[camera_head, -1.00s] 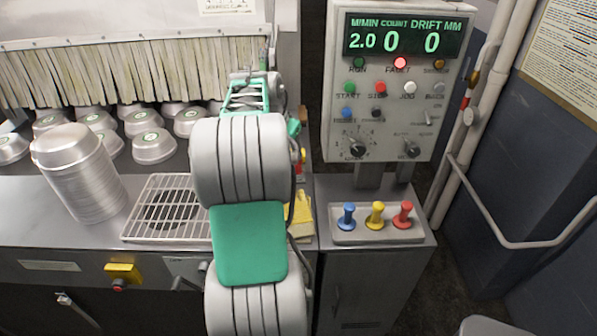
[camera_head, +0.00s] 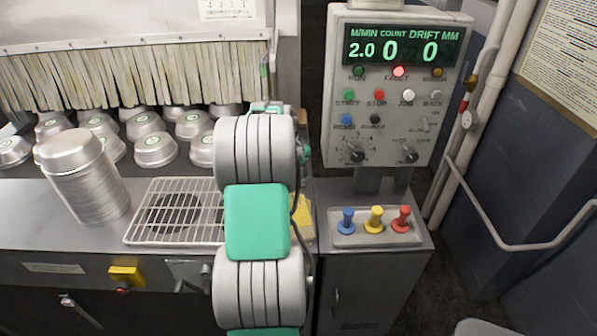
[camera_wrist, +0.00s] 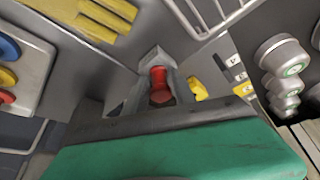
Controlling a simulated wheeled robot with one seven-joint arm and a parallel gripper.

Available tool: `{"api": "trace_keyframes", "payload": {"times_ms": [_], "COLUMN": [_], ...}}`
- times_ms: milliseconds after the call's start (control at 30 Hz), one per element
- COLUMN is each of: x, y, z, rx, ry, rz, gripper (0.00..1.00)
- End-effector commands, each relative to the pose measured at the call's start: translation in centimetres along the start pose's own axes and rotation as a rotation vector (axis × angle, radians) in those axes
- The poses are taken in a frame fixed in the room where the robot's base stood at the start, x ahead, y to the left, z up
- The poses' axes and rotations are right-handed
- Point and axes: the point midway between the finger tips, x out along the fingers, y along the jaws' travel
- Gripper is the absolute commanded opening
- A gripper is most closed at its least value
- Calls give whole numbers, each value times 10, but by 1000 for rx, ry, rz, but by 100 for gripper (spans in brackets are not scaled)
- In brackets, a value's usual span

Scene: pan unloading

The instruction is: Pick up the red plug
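The red plug (camera_head: 401,219) stands upright at the right end of a small tray (camera_head: 350,240) on the grey cabinet, beside a yellow plug (camera_head: 376,218) and a blue plug (camera_head: 347,220). In the wrist view, the three plugs are cut off at the left edge, the red one (camera_wrist: 5,97) lowest. My gripper (camera_wrist: 157,85) is hidden behind my arm in the head view. In the wrist view, grey finger-like parts flank another red knob-shaped piece (camera_wrist: 160,83). I cannot tell whether they touch it or how far they are open.
A control panel (camera_head: 385,165) rises behind the tray. A wire rack (camera_head: 140,232), a yellow cloth (camera_head: 301,215) and a pan stack (camera_head: 85,175) stand on the bench to the left. Several pans lie under the fringe curtain. A pipe rail (camera_head: 510,245) is at the right.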

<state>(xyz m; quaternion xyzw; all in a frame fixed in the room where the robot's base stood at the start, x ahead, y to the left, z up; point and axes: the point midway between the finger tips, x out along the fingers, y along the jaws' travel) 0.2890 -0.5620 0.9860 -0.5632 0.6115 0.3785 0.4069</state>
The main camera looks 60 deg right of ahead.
Motion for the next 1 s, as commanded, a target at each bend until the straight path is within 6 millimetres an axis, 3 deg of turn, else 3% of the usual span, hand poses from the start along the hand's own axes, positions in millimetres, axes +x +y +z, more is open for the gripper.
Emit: {"api": "trace_keyframes", "payload": {"times_ms": [367,833,1000], "x": [0,-2,-16], "y": [0,0,-1], "z": [0,-1,-8], "rx": [0,0,2], "ry": [0,2,5], "rz": [0,-1,-3], "gripper": [0,0,0]}}
